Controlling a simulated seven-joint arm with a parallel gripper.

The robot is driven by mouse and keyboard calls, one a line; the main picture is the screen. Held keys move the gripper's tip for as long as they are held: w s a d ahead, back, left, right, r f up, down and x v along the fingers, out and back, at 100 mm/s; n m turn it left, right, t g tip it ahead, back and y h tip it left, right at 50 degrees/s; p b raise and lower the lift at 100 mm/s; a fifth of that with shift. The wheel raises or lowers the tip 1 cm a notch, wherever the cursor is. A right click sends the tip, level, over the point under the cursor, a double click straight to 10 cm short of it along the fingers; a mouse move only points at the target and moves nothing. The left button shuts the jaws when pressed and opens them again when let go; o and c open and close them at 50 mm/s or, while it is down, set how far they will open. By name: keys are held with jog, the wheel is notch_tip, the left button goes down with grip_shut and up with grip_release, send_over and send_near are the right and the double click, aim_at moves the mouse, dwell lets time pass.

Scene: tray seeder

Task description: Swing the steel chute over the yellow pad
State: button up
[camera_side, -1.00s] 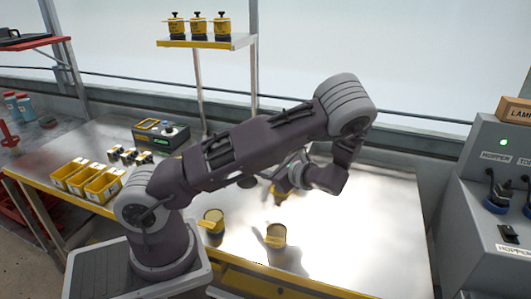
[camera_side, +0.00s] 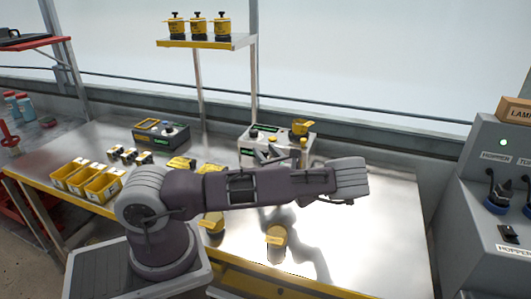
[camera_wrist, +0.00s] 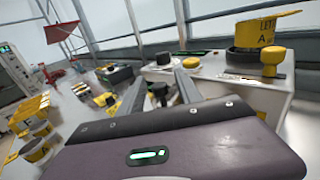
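My gripper (camera_wrist: 160,80) shows in the wrist view with its two grey fingers apart and pointing at a pale machine box (camera_wrist: 225,84). A black knob shows between the fingers, and I see nothing gripped. In the side view my gripper (camera_side: 266,154) is just in front of the same box (camera_side: 250,138), partly behind my arm. I cannot clearly pick out the steel chute; it may be hidden by my fingers and arm. Flat yellow pieces (camera_side: 181,163) lie on the bench left of the box; I cannot tell whether one is the yellow pad.
A yellow-lidded pot (camera_wrist: 262,32) and a yellow knob (camera_wrist: 272,58) stand on the box's right end. A control box (camera_side: 161,134) and yellow bins (camera_side: 102,186) are left. The bench's right side is clear.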

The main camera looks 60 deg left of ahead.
grip_shut()
dwell(1.3)
